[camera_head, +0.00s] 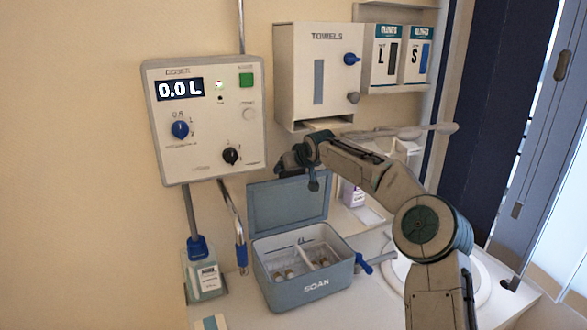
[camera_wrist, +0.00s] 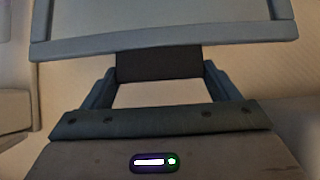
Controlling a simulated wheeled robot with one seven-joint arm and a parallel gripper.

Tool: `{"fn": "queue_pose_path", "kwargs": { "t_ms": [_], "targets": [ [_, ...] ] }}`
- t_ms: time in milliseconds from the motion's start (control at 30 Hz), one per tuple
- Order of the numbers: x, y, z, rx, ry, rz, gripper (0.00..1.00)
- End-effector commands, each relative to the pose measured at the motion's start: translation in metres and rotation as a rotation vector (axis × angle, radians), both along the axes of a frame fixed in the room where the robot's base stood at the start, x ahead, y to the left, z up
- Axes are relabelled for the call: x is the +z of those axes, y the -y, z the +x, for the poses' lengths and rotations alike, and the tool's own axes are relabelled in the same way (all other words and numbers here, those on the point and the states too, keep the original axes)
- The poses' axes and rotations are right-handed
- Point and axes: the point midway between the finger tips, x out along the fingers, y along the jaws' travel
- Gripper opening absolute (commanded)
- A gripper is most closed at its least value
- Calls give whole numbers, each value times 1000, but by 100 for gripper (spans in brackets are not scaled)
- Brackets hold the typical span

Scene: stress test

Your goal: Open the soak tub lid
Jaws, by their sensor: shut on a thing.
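The soak tub (camera_head: 312,294) is a grey-blue box marked "SOAK" on the counter. Its lid (camera_head: 288,203) stands raised, upright at the back, and the inside shows a divided basket with several small items. My gripper (camera_head: 292,167) is at the lid's top edge. In the wrist view the lid (camera_wrist: 165,48) crosses the top of the picture. A dark tab (camera_wrist: 158,64) sticks out from its edge between the fingers of my gripper (camera_wrist: 158,76), which is shut on it. The fingertips are partly hidden in the head view.
A dosing unit (camera_head: 208,120) reading "0.0 L" hangs on the wall at left, above a bottle (camera_head: 204,273). A towel dispenser (camera_head: 318,70) and glove boxes (camera_head: 398,58) are above my arm. A blue-handled lever (camera_head: 366,265) sits at the tub's right, near a round white basin (camera_head: 478,292).

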Motion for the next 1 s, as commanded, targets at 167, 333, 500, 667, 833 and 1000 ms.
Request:
{"fn": "queue_pose_path", "kwargs": {
  "t_ms": [167,333,500,667,833,1000],
  "targets": [
    [1,1,0,-1,3,-1,41],
    [1,1,0,-1,3,-2,93],
    [1,1,0,-1,2,-1,100],
    [2,1,-1,-1,2,-1,100],
    [10,8,-12,-2,5,-2,100],
    [26,18,-32,-3,4,-3,100]
  ]
}}
